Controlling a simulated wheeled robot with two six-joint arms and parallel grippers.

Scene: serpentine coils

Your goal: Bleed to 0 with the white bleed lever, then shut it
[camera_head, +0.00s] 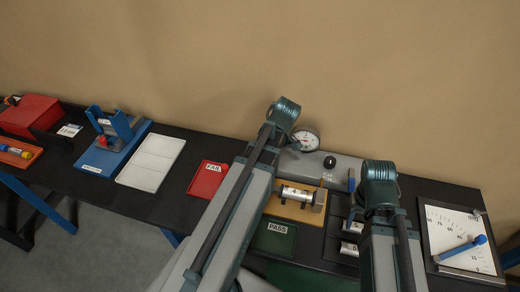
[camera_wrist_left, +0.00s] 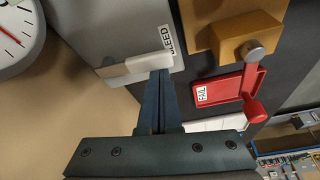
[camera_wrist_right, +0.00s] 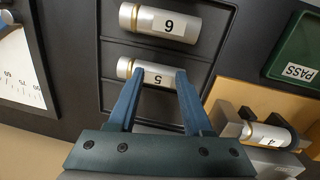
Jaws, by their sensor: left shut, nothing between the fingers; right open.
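The white bleed lever (camera_wrist_left: 130,71) lies across the edge of a grey housing beside its BLEED label (camera_wrist_left: 167,38) in the left wrist view. My left gripper (camera_wrist_left: 160,73) is shut and empty, its fingertips at the lever's near side; I cannot tell whether they touch it. The round gauge (camera_wrist_left: 14,32) has a red needle, partly cut off; it also shows in the head view (camera_head: 307,138), too small to read. The lever is not clear in the head view. My right gripper (camera_wrist_right: 158,72) is open, its fingers on either side of a silver cylinder marked 5 (camera_wrist_right: 157,77).
A cylinder marked 6 (camera_wrist_right: 160,23) lies in the adjacent slot. A cylinder marked 4 (camera_head: 295,194) sits on a wooden cradle. A green PASS tray (camera_head: 274,238) and red FAIL tray (camera_head: 208,180) are nearby. A dial board (camera_head: 458,240) stands right.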

